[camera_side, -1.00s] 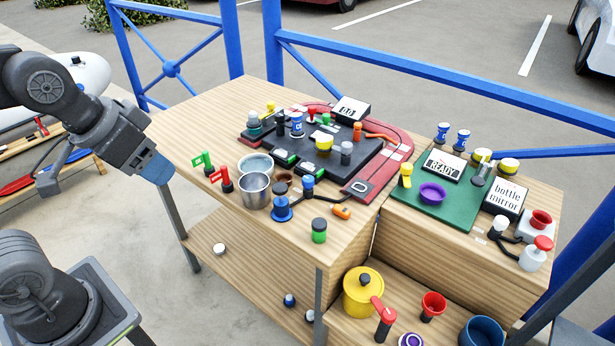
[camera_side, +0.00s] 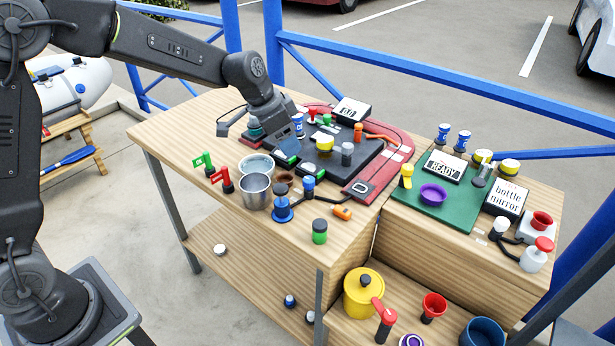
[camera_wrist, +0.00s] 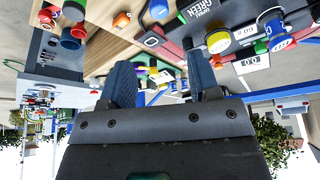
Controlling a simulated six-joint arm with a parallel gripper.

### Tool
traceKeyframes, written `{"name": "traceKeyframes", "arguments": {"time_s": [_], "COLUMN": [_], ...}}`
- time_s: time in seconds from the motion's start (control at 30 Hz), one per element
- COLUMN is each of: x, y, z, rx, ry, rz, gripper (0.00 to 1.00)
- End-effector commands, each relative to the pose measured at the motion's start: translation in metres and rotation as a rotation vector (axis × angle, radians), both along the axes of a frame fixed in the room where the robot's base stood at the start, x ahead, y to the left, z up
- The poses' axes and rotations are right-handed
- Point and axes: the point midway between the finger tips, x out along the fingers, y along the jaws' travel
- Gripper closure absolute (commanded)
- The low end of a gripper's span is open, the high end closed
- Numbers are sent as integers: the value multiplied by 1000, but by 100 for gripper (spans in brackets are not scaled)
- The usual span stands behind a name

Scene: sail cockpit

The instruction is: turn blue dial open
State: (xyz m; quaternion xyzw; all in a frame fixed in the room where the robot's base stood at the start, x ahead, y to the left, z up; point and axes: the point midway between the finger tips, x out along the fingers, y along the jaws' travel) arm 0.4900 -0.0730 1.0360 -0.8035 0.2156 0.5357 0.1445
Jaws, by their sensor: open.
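Two blue pieces could be the dial: a blue knob on a round blue base (camera_side: 282,210) at the front of the wooden table, and a smaller blue-topped piece (camera_side: 308,183) just behind it. I cannot tell which is the dial. My gripper (camera_side: 289,152) points down over the left part of the dark panel (camera_side: 362,158), behind both blue pieces and apart from them. In the wrist view my gripper (camera_wrist: 160,78) shows two spread blue fingers with nothing held between them. A blue round top (camera_wrist: 159,10) shows beyond the fingers; which piece it is, I cannot tell.
A metal cup (camera_side: 256,192) and red and green flag pieces stand left of the blue pieces. A green-and-black cylinder (camera_side: 319,231) and an orange piece (camera_side: 342,213) are right. The red mat (camera_side: 372,182) surrounds the panel. A blue railing runs behind the table.

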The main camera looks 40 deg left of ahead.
Motion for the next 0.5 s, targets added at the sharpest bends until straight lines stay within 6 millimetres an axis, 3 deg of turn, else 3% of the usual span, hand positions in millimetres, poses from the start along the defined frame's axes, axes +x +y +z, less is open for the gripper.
{"name": "traceKeyframes", "arguments": {"time_s": [0.5], "x": [30], "y": [-19], "z": [-91], "rx": [0], "ry": [6], "rz": [0], "gripper": [44]}}
